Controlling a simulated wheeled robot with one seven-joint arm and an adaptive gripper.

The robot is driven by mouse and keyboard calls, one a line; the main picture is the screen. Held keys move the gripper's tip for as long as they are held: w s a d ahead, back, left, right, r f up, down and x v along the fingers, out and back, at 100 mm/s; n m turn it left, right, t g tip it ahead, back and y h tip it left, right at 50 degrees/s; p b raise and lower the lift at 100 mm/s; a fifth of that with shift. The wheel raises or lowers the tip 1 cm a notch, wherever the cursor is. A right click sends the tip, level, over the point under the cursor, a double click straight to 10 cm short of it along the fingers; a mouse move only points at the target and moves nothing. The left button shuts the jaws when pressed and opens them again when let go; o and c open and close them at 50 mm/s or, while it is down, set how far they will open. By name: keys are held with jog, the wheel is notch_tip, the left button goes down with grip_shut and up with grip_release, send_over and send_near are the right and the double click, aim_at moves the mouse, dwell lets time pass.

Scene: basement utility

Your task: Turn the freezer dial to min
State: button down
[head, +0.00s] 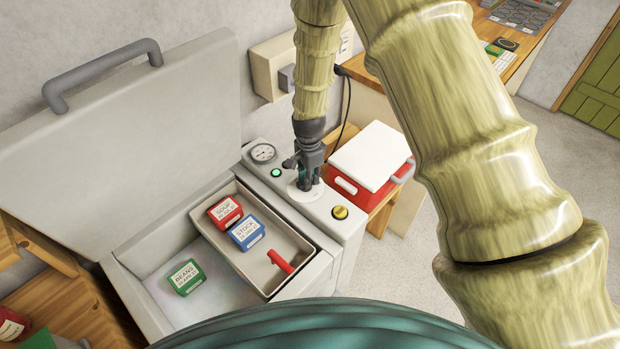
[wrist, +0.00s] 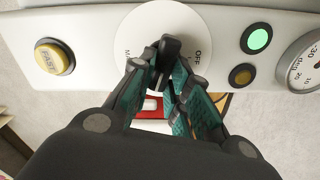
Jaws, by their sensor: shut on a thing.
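The freezer dial is a white disc (head: 308,194) with a dark knob, on the control panel at the right side of the open chest freezer (head: 335,222). My gripper (head: 305,182) reaches down from above and is shut on the knob. In the wrist view the dark knob (wrist: 170,48) sits between my two teal-padded fingertips. The dial disc (wrist: 200,25) shows "OFF" on the right and a word starting with "M" on the left, partly hidden by a finger. The knob's bar lies between these labels; its exact pointing mark cannot be told.
A yellow FAST button (head: 340,212), a green light (head: 276,173) and a round gauge (head: 263,153) share the panel. The freezer holds a tray (head: 262,268) with soup and stock boxes. A red cooler with a white lid (head: 370,150) stands just right.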

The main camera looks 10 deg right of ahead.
jog(key=n+b, duration=0.1)
jog(key=n, duration=0.1)
jog(key=w+n, duration=0.1)
jog(key=n, duration=0.1)
jog(key=shift+a+r+n+b, duration=0.1)
jog(key=shift+n+b, duration=0.2)
jog(key=shift+b, duration=0.1)
jog(key=shift+w+a+r+n+b, duration=0.1)
jog(key=shift+n+b, duration=0.2)
jog(key=shift+n, duration=0.8)
jog(key=shift+a+n+b, duration=0.1)
jog(key=shift+n+b, duration=0.2)
jog(key=shift+n, duration=0.8)
jog(key=c, duration=1.4)
grip_release()
jog(key=shift+o, duration=0.2)
notch_tip(320, 180, up, 12)
